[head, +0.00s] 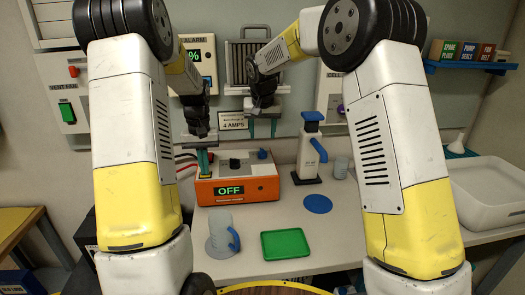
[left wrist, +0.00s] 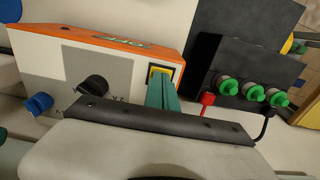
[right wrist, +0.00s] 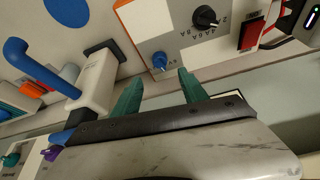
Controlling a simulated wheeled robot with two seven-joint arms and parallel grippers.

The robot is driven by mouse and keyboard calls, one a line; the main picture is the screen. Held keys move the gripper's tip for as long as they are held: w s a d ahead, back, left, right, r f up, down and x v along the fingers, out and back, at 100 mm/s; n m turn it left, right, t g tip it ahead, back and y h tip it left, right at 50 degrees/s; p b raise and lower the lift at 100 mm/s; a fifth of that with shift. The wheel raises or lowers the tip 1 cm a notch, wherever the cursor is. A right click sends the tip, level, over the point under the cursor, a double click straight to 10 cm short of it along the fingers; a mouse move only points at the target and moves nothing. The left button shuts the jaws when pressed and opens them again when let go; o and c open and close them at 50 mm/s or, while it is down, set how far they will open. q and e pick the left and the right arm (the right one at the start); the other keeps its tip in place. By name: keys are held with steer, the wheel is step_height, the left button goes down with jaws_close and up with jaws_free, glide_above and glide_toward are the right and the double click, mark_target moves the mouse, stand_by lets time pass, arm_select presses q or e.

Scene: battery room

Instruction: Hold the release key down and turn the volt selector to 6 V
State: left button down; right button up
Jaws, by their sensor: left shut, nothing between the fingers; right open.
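The orange charger (head: 238,190) stands on the bench with its display reading OFF. A black knob (left wrist: 95,86) and a blue knob (left wrist: 40,103) are on its top panel; both also show in the right wrist view, black (right wrist: 207,17) and blue (right wrist: 160,61). I cannot read which is the volt selector or its setting. My right gripper (right wrist: 158,88) is open and empty, above and behind the charger.
A blue-topped white bottle (head: 309,150) stands right of the charger. A black battery with green caps (left wrist: 245,90) is near my left gripper. A white basin (head: 490,190) is at right.

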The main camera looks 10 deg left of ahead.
mark_target(263, 150)
steer(key=x, duration=0.9)
steer(key=shift+w+f, duration=0.1)
steer(key=shift+f, duration=0.3)
jaws_close()
